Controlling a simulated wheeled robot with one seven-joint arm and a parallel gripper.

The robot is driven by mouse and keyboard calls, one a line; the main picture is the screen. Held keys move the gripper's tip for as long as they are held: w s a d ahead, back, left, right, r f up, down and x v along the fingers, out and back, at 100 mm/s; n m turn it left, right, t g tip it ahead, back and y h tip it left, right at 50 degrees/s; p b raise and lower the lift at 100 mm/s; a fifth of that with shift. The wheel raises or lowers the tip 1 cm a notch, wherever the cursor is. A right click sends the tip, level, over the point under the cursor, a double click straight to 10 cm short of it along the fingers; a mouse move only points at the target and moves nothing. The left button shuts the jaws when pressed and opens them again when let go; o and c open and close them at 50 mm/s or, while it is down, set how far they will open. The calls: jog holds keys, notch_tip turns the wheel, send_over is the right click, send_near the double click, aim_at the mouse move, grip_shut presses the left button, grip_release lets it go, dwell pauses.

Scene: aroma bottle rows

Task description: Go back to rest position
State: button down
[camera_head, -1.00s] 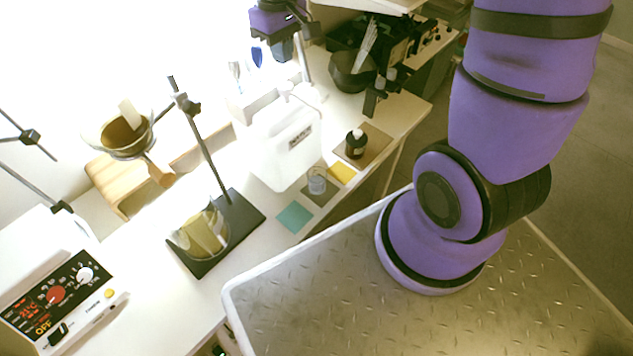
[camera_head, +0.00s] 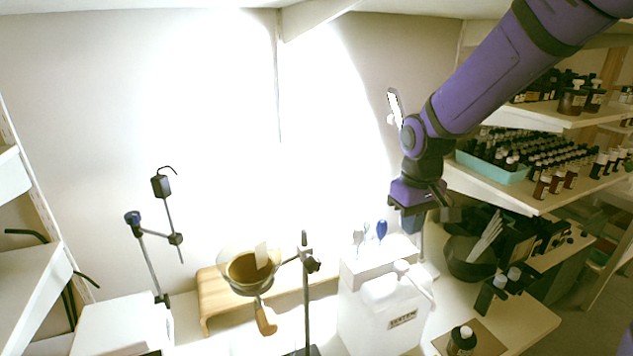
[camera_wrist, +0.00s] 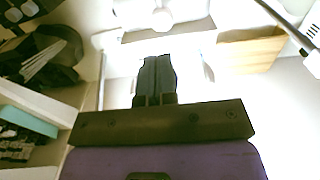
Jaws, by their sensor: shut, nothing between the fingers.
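My gripper (camera_head: 411,222) hangs from my purple arm at the right of centre in the head view, above the back of the counter. It is up in the air, behind and right of the white jug (camera_head: 388,318). In the wrist view its two dark fingers (camera_wrist: 157,72) lie together with nothing between them. The white jug also shows, blurred, at the top of the wrist view (camera_wrist: 165,14).
A dark bowl (camera_head: 470,258) stands close to the right, below shelves with a teal tray (camera_head: 492,168) of bottles. A funnel (camera_head: 248,272) and a clamp stand (camera_head: 306,285) are to the left. A dark bottle (camera_head: 461,341) stands in front.

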jog(key=s+d+r+m+t, duration=0.1)
jog(key=s+d+r+t, duration=0.1)
jog(key=s+r, duration=0.6)
jog(key=s+d+r+m+t, duration=0.2)
jog(key=s+r, duration=0.6)
jog(key=s, duration=0.4)
jog(key=d+t, duration=0.1)
jog(key=d, duration=0.1)
jog(key=shift+s+d+m, duration=0.3)
jog(key=shift+s, duration=0.1)
dwell(1.2)
